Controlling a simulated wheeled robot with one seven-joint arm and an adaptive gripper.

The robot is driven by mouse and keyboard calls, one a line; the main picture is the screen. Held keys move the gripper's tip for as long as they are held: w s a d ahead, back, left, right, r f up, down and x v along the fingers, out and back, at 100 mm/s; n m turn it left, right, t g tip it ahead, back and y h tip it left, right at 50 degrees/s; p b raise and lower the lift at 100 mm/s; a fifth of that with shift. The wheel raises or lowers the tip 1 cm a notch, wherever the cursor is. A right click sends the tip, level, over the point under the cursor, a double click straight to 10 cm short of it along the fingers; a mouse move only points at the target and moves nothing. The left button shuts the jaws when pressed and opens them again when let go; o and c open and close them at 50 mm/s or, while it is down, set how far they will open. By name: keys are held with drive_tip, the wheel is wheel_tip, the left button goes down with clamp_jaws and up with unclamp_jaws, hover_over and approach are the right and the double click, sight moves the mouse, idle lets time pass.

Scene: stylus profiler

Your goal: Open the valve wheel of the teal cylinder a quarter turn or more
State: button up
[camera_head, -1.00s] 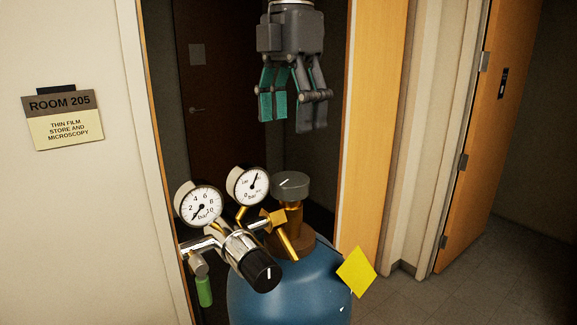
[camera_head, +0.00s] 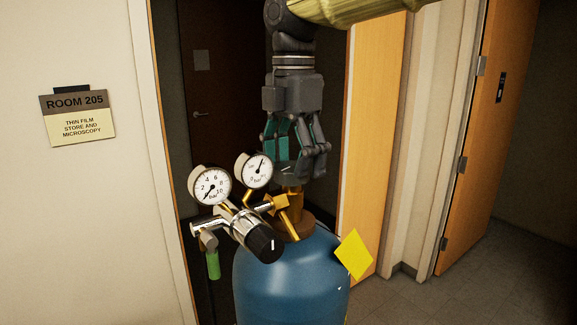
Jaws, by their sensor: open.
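The teal cylinder (camera_head: 285,282) looks blue and stands upright in front of the dark doorway. Its brass valve (camera_head: 293,203) rises from the neck. The grey valve wheel (camera_head: 286,171) tops the valve, with a short white mark on it. My gripper (camera_head: 296,171) points straight down over the wheel, with its fingers around it. The gripper is open. The fingers hide much of the wheel, and I cannot tell whether they touch it.
A regulator with two round gauges (camera_head: 212,186) and a black knob (camera_head: 264,243) sits close to the left of the valve. A green fitting (camera_head: 213,264) hangs below it. A yellow diamond label (camera_head: 354,254) is on the cylinder's right. Wooden door edge (camera_head: 375,160) stands close behind.

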drive_tip(key=shift+s+r, duration=0.2)
drive_tip(key=shift+s, duration=0.5)
drive_tip(key=shift+a, duration=0.15)
drive_tip(key=shift+w+f, duration=0.2)
drive_tip(key=shift+w, duration=0.3)
drive_tip(key=shift+w+f, duration=0.15)
drive_tip(key=shift+w, duration=0.35)
drive_tip(key=shift+s+r+p, duration=0.3)
drive_tip(key=shift+s, duration=0.4)
drive_tip(key=shift+w+f, duration=0.2)
drive_tip(key=shift+w, duration=0.15)
drive_tip(key=shift+s, duration=0.15)
drive_tip(key=shift+s+r, duration=0.1)
drive_tip(key=c, duration=0.3)
drive_tip(key=shift+w, duration=0.2)
drive_tip(key=c, duration=0.7)
drive_tip(key=shift+c, duration=1.2)
drive_tip(key=shift+s+f+m, duration=0.1)
drive_tip(key=shift+f+m, duration=0.1)
drive_tip(key=shift+m, duration=0.4)
